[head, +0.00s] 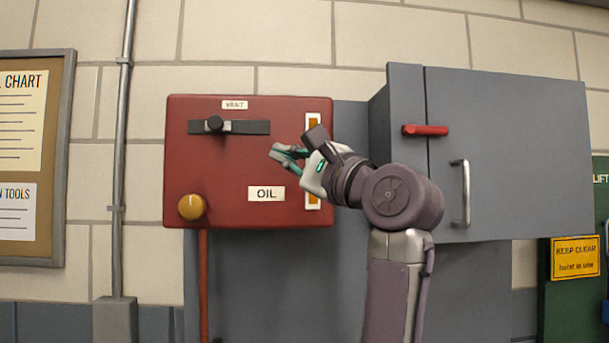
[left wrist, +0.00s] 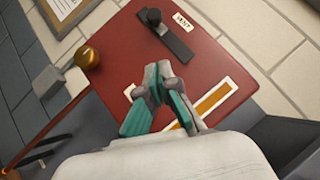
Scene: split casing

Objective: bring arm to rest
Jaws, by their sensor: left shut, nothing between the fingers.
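My left gripper (head: 281,153) is raised in front of the red casing (head: 235,165), near its right side. The fingers are shut with nothing between them and point left in the head view. In the left wrist view the gripper (left wrist: 156,88) shows against the red casing (left wrist: 125,62). My gripper and wrist hide part of the orange gauge strip (head: 313,196). I cannot tell from these views how far the fingers are from the casing's face. My right gripper is in neither view.
The casing bears a dark slide with a black knob (head: 215,124), a yellow knob (head: 191,207) and an OIL label (head: 266,194). A grey cabinet (head: 520,150) with a red latch (head: 425,130) and handle (head: 462,194) stands right, close to my arm. A pipe (head: 121,150) runs left.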

